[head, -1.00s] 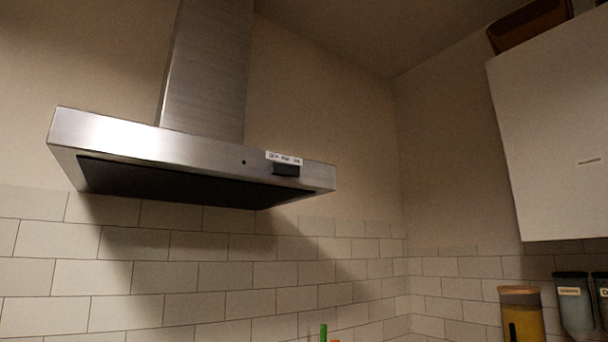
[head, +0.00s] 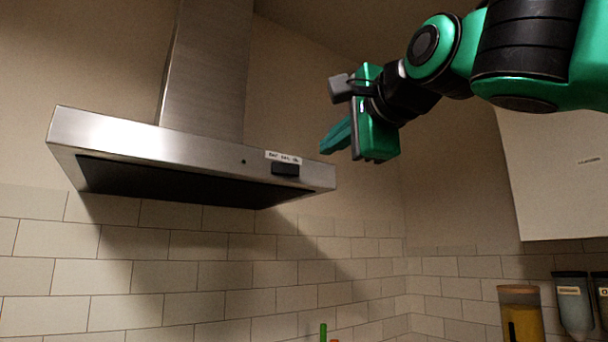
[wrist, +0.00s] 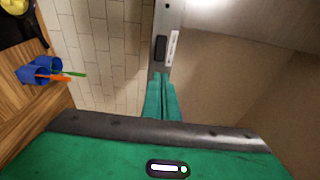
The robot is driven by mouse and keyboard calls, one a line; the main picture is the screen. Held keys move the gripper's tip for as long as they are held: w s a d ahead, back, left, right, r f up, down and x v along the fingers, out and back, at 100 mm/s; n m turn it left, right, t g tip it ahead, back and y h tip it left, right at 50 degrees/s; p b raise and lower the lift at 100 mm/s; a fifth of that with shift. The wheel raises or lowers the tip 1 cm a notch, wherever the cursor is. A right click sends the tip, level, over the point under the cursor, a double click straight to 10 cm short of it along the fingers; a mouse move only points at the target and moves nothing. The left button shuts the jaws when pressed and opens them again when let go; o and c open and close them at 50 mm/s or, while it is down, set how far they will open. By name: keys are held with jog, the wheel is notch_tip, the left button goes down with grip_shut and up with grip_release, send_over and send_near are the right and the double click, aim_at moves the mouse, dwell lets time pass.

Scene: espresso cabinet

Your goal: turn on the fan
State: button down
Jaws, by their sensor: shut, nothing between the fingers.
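The fan is a steel range hood (head: 180,150) on the wall at the left of the head view. A black switch (head: 285,170) sits on its front face near the right end, under a white label strip (head: 283,157) too small to read. In the wrist view the switch (wrist: 161,48) and label (wrist: 172,48) lie just beyond my fingertips. My gripper (head: 325,146) is green, with its fingers shut and empty. It is right of the hood's right end in the head view, slightly higher than the switch, and appears apart from it.
A white wall cabinet (head: 560,190) hangs at the right, partly behind my arm. Canisters (head: 520,315) stand below it. The wrist view shows a wooden counter (wrist: 35,110) with a blue cup (wrist: 38,70) holding green and orange utensils. Space below the hood is clear.

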aim_at(298, 170)
jog(key=shift+w, duration=0.1)
jog(key=x, duration=1.3)
jog(key=shift+w+a, duration=0.1)
jog(key=shift+w, duration=0.6)
jog(key=shift+s+d, duration=0.2)
jog(key=shift+s, duration=0.1)
jog(key=s+d, duration=0.9)
jog(key=shift+d, duration=0.35)
jog(key=shift+f, duration=0.15)
